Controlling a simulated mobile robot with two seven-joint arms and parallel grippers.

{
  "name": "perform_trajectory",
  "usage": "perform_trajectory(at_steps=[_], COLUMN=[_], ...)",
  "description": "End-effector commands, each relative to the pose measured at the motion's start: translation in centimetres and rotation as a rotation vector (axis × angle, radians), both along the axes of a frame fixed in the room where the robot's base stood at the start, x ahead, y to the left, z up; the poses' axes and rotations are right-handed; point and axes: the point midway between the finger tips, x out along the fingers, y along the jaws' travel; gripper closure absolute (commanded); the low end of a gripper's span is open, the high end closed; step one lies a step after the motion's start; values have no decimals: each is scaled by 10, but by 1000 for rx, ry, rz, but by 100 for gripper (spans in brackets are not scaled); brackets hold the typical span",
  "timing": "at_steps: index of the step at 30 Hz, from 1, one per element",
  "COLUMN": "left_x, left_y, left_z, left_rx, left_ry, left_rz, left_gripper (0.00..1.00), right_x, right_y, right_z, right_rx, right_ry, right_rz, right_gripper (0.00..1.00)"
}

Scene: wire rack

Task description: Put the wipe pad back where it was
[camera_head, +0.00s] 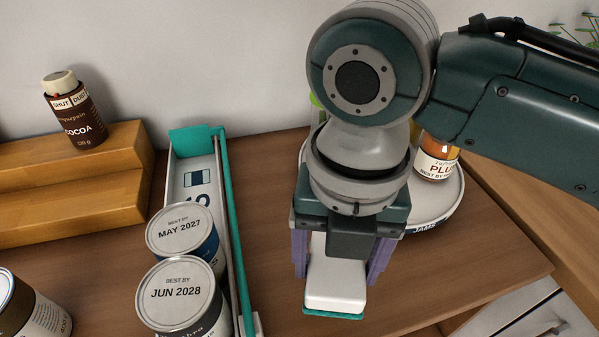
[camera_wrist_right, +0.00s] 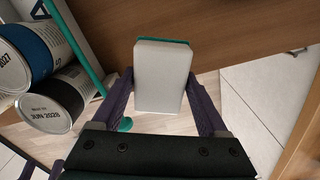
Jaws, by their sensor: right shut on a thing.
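The wipe pad (camera_head: 336,284) is a white block with a teal underside. My right gripper (camera_head: 338,268) is shut on it, with a purple finger on each side, in front of the turntable in the head view. In the right wrist view the pad (camera_wrist_right: 162,78) sits between the fingers of my right gripper (camera_wrist_right: 163,100), its teal edge at the top. I cannot tell whether the pad touches the wooden surface.
A teal-edged rack (camera_head: 232,230) holds two cans (camera_head: 180,290) left of my gripper. A wooden step (camera_head: 85,190) carries a cocoa bottle (camera_head: 75,112). A white turntable (camera_head: 445,205) with a jar (camera_head: 436,160) stands behind my arm. Bare wood (camera_head: 480,275) lies to the right.

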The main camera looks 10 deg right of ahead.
Motion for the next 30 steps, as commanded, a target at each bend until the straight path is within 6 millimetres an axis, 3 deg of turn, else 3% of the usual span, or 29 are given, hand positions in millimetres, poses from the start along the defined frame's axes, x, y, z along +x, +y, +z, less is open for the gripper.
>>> perform_trajectory(at_steps=[3, 8, 14, 27, 28, 30], left_x=[0, 0, 0, 0, 0, 0], left_y=[0, 0, -1, -3, -3, -3], left_z=[-5, -7, -14, -17, -16, -16], left_rx=[0, -1, -5, -12, -12, -12], left_ry=[0, 0, 1, 2, 2, 2], left_rz=[0, 0, 2, 6, 6, 6], left_gripper=[31, 31, 31, 31, 31, 31], right_x=[-1, -1, -1, 0, 0, 0], right_y=[1, 0, 0, 0, 0, 0], right_z=[-22, -35, -64, -71, -70, -70], right_rx=[-1, -1, -1, 0, 1, 1], right_ry=[1, 1, 1, -1, -1, -1], right_rz=[1, 1, 1, 2, 2, 2], right_gripper=[68, 68, 68, 68, 20, 12])
